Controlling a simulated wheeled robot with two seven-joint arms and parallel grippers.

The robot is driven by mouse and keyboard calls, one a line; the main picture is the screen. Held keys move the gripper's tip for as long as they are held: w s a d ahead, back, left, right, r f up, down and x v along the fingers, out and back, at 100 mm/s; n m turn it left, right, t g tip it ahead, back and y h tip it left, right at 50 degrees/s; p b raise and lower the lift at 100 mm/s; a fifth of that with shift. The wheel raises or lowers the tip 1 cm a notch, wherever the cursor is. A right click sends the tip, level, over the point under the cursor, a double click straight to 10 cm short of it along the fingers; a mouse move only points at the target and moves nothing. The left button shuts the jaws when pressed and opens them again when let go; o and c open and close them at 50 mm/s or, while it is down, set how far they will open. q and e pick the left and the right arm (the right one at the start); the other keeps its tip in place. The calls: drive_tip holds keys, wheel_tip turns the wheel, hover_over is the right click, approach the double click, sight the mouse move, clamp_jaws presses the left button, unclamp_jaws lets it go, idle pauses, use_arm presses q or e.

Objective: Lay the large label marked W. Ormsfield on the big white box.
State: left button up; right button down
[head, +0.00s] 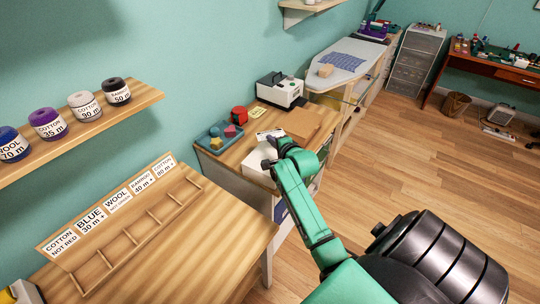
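A big white box (257,168) stands at the near side of the far wooden table, partly behind my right arm. My green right arm reaches in from the bottom right, and my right gripper (270,148) is over or beside the white box. Its fingers are small and partly hidden by the wrist, so whether they are open or hold something is unclear. A white label with dark marks (269,134) shows just behind the gripper; its name is too small to read. I cannot tell whether it touches the gripper or the box.
A blue tray (206,142) with coloured pieces, a red object (239,114), a white machine (281,91) and a brown board (303,123) share that table. A near table carries a wooden rack (150,222) with labelled slots. Yarn stands on a wall shelf (145,94).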

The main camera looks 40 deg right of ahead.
wheel_tip(320, 180, down, 4)
drive_tip(key=b, duration=0.3)
drive_tip(key=shift+d+f, duration=0.1)
drive_tip(key=shift+w+d+f+b, duration=0.1)
drive_tip(key=shift+w+f+b, duration=0.1)
drive_tip(key=shift+f+b, duration=0.3)
drive_tip(key=shift+w+f+b, duration=0.15)
drive_tip(key=shift+f+b, duration=0.3)
drive_tip(key=shift+f, duration=0.05)
wheel_tip(320, 180, down, 2)
drive_tip(key=shift+w+b, duration=0.15)
drive_tip(key=shift+b, duration=0.4)
drive_tip(key=shift+f, duration=0.15)
drive_tip(key=shift+s, duration=0.2)
drive_tip(key=c, duration=1.3)
unclamp_jaws()
use_arm(q)
wheel_tip(320, 180, down, 7)
drive_tip(key=shift+w+f, duration=0.15)
drive_tip(key=shift+w, duration=0.05)
